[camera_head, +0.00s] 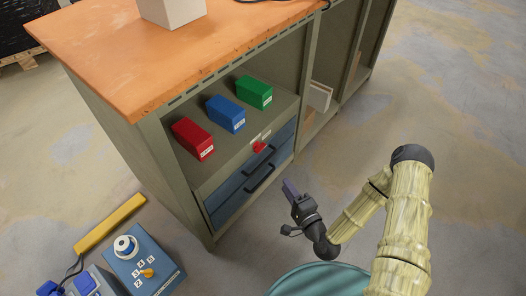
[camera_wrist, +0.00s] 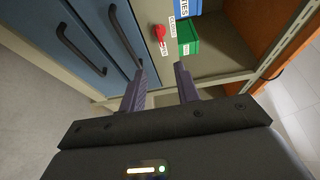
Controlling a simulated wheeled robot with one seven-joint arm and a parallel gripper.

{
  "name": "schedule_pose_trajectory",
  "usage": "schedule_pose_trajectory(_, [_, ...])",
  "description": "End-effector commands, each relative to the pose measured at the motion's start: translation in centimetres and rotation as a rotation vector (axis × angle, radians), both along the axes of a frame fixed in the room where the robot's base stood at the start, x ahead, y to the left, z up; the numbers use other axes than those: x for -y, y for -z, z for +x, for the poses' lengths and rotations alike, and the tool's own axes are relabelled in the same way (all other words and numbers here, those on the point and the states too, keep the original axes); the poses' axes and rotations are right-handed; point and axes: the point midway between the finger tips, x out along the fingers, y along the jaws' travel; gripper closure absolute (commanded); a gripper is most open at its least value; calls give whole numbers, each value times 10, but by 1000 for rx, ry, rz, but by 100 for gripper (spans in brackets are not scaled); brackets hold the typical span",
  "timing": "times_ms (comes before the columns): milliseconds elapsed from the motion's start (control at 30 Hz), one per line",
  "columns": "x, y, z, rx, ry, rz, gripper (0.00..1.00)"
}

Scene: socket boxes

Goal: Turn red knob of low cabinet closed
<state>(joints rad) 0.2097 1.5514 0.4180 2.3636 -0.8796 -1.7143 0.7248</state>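The low cabinet (camera_head: 180,167) is green-grey with an orange top. Its red knob (camera_head: 259,147) sits on a small plate on the shelf edge, above the blue drawers (camera_head: 250,175). My gripper (camera_head: 290,188) is in front of the drawers, apart from the knob. In the wrist view my gripper (camera_wrist: 160,72) has its two fingers spread with nothing between them.
Red (camera_head: 192,139), blue (camera_head: 226,114) and green (camera_head: 254,92) boxes stand on the shelf above the knob. Dark drawer handles (camera_head: 259,179) stick out below it. A blue control box (camera_head: 143,264) stands at the lower left. The floor right of the cabinet is clear.

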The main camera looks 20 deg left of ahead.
Motion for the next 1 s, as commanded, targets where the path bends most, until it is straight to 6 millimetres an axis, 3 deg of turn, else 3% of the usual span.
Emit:
schedule_pose_trajectory(267, [-19,1,19,5,-3,-1,68])
schedule_pose_trajectory(1000, [-110,2,110,4,-1,-1,68])
